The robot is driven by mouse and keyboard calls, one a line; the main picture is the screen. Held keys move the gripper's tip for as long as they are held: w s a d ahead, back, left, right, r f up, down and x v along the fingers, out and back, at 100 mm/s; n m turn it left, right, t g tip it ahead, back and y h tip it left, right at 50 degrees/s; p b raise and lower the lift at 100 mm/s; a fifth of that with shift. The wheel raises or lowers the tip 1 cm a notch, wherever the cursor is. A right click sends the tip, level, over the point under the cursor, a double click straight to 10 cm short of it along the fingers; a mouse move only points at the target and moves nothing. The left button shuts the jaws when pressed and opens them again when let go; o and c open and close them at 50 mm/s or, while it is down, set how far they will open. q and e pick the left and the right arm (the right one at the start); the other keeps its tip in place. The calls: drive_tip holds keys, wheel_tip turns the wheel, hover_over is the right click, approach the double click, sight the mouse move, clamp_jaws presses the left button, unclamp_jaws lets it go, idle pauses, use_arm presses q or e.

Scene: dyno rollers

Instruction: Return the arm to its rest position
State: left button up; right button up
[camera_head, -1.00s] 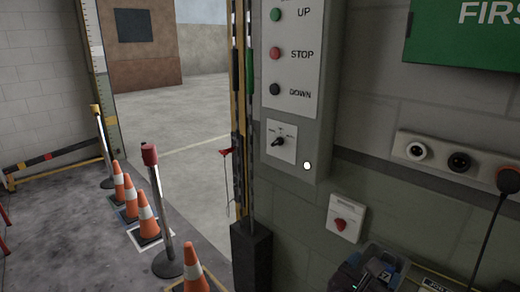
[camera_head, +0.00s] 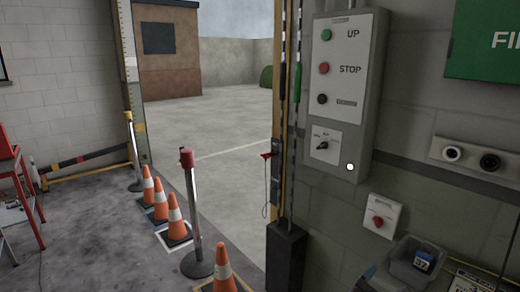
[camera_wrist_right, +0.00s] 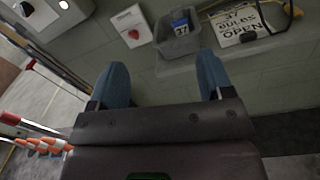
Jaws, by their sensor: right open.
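In the right wrist view my right gripper (camera_wrist_right: 160,85) is open. Its two blue fingers are apart with nothing between them. Past the fingertips are the grey wall, a white switch plate with a red knob (camera_wrist_right: 131,30) and a grey bin (camera_wrist_right: 178,38) with a blue 37 tag. My left gripper is in neither view.
The control box (camera_head: 343,95) with UP, STOP and a third button hangs on the right wall. The grey bin (camera_head: 408,268) sits low at right. Several orange cones (camera_head: 174,222) and a post (camera_head: 194,225) line the doorway.

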drive_tip(key=w+a+f+m+t+y, duration=0.1)
drive_tip(key=a+f+m+t+y, duration=0.1)
drive_tip(key=f+m+y, duration=0.5)
drive_tip(key=w+a+f+m+t+y, duration=0.1)
drive_tip(key=w+a+f+m+y, duration=0.15)
drive_tip(key=f+m+y, duration=0.4)
drive_tip(key=s+d+f+m+g, duration=0.1)
drive_tip(key=s+d+f+m, duration=0.3)
drive_tip(key=s+f, duration=0.3)
drive_tip(key=s+d+f+m+g, duration=0.2)
drive_tip(key=s+d+f+m, duration=0.3)
drive_tip(key=s, duration=0.4)
drive_tip(key=shift+s+f+g, duration=0.3)
drive_tip(key=shift+s+f, duration=0.1)
drive_tip(key=shift+f, duration=0.5)
drive_tip(key=shift+m+h, duration=0.25)
